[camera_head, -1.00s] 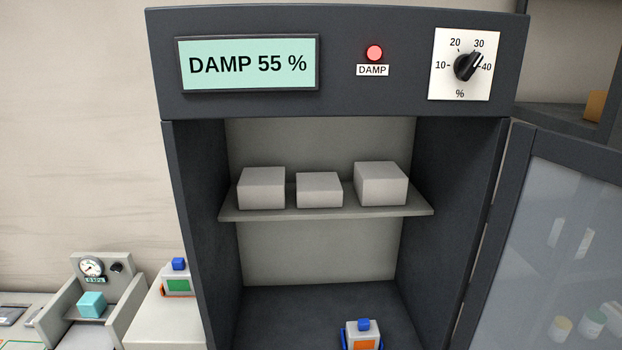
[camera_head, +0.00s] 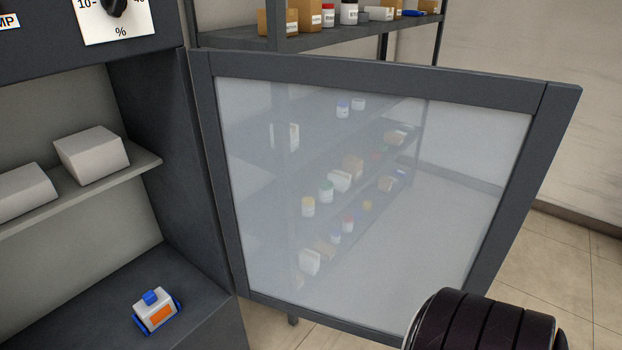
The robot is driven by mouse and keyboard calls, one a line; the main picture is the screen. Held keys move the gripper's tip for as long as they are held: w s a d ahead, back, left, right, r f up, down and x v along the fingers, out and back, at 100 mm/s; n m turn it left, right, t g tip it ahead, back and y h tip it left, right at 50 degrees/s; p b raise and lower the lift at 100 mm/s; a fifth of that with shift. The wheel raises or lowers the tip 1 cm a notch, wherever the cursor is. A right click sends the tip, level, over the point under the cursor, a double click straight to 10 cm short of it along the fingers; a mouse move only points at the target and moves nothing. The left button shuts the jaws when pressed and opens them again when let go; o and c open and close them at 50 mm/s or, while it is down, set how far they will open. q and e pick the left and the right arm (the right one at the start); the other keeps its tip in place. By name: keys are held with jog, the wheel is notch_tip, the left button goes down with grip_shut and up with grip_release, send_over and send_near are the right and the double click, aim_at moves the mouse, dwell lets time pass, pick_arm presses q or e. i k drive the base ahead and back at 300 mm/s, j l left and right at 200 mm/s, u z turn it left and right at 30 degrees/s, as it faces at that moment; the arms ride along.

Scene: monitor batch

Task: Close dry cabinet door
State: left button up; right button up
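The dry cabinet (camera_head: 191,177) stands at the left with its front open. Its door (camera_head: 562,117), a dark frame around a hazy see-through pane (camera_head: 470,240), is hinged at the cabinet's right side and swung wide open to the right. A white device with an orange panel and blue parts (camera_head: 156,309) sits on the cabinet floor. Pale grey boxes (camera_head: 92,157) rest on the inner shelf (camera_head: 140,170). A dark rounded part of my own arm shows at the lower right, in front of the door's bottom edge. Neither gripper's fingers are in view.
Behind the door stands a dark shelving rack (camera_head: 415,32) with boxes and bottles, partly seen through the pane. The tiled floor (camera_head: 572,255) is bare at the right. A dial (camera_head: 114,8) shows at the cabinet's top left.

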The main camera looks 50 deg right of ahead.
aim_at(552, 105)
jog(key=k+l+u, duration=0.15)
jog(key=l, duration=0.4)
jog(key=k+l+u, duration=0.2)
jog(key=k+l, duration=0.2)
jog(key=l, duration=0.15)
jog(key=k+l+u, duration=0.15)
jog(key=k+l, duration=0.2)
jog(key=l+u, duration=0.15)
jog(key=l, duration=0.4)
jog(key=l+u, duration=0.15)
jog(key=l, duration=0.4)
jog(key=k+l+u, duration=0.1)
jog(key=l, duration=0.4)
jog(key=k+l+u, duration=0.15)
jog(key=l, duration=0.35)
